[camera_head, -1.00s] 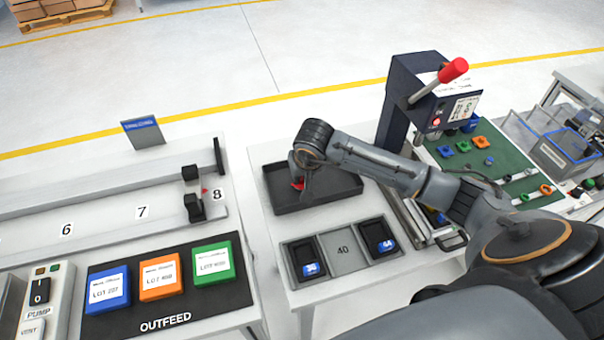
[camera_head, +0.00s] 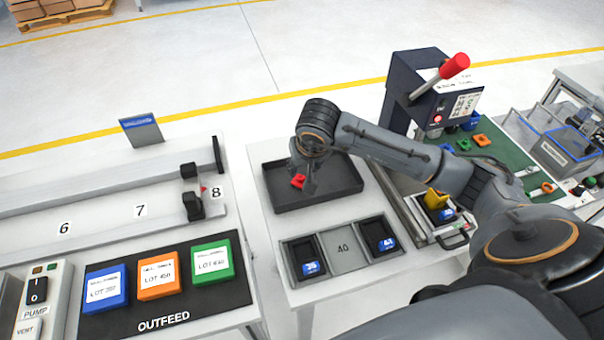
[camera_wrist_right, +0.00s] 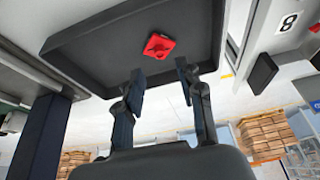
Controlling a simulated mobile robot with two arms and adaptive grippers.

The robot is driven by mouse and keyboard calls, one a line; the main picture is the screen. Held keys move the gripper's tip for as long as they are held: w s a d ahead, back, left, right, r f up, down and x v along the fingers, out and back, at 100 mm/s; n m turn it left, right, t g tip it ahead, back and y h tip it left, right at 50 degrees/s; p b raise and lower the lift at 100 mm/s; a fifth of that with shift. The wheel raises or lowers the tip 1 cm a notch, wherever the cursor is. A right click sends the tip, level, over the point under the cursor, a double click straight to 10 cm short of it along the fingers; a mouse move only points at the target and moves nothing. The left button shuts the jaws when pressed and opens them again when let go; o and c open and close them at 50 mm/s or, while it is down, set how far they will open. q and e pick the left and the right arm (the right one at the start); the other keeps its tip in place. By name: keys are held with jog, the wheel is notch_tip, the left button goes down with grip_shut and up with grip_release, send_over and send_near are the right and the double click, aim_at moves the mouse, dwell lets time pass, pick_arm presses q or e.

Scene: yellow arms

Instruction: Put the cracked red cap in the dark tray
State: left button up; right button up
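The red cap (camera_head: 298,181) lies in the dark tray (camera_head: 335,195), toward its left side. It also shows on the tray floor in the right wrist view (camera_wrist_right: 158,46); a crack is too small to make out. My right gripper (camera_head: 304,182) is over the tray at the cap. In the right wrist view its two fingers (camera_wrist_right: 161,84) stand apart with nothing between them, and the cap lies beyond the fingertips, apart from them. My left gripper is not in view.
Two dark bins (camera_head: 310,268) with blue pieces flank the 40 label, in front of the tray. The press with a red-knobbed lever (camera_head: 425,85) stands to the right. The outfeed mat (camera_head: 205,305) with three coloured boxes is at left. The tray's right part is clear.

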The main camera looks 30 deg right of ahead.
jog(key=v, duration=0.6)
jog(key=shift+s+r+b, duration=0.25)
jog(key=shift+r+b, duration=0.1)
jog(key=shift+b, duration=0.05)
